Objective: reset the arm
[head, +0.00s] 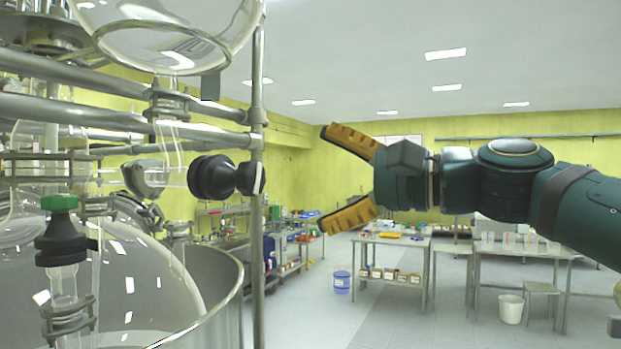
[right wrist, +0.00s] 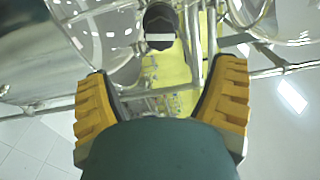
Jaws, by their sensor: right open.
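My right gripper (head: 345,180) comes in from the right in the head view, with its yellow-padded fingers spread and nothing between them. Its fingers point left toward the glass reactor's metal frame (head: 257,120), with a gap between. In the right wrist view the same open fingers (right wrist: 162,95) frame a black valve knob (right wrist: 160,28) ahead of them, apart from it. The black knob also shows in the head view (head: 212,177), left of the frame's upright pole. My left gripper is not in view.
The reactor's glass vessel (head: 150,290) and a green-capped valve (head: 60,203) fill the left side. Behind are a table with small boxes (head: 392,262), a blue bucket (head: 342,281), a white bucket (head: 511,308) and a stool (head: 542,290). Open floor lies in the middle.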

